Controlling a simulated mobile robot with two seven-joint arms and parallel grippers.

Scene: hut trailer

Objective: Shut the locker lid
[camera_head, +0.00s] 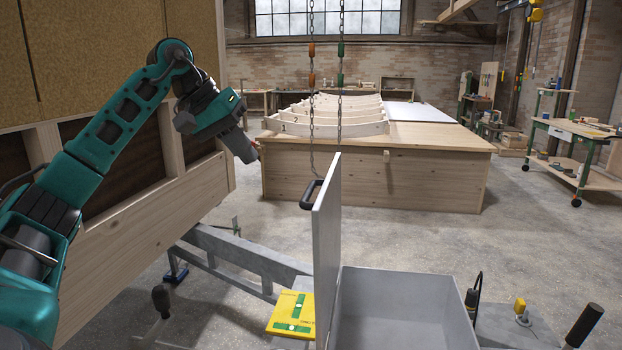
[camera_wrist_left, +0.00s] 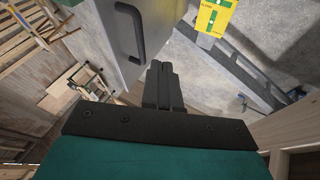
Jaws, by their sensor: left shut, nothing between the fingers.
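The grey metal locker (camera_head: 392,302) stands at the bottom centre of the head view, and its inside shows empty where I can see it. Its lid (camera_head: 328,245) stands upright on the locker's left side, edge-on to me. A black handle (camera_head: 309,195) sits on the lid's left face. My left gripper (camera_head: 254,158) is shut and empty, up and left of the lid, apart from it. In the left wrist view the shut fingers (camera_wrist_left: 161,72) show just below the lid (camera_wrist_left: 165,22) and its handle (camera_wrist_left: 130,30). My right gripper is not in view.
A yellow plate with green levels (camera_head: 292,314) lies left of the locker. Chains (camera_head: 340,110) hang behind the lid. A wooden hut wall (camera_head: 150,215) is close on the left. A large wooden bench (camera_head: 375,175) stands behind. Black-handled levers (camera_head: 584,325) stand right of the locker.

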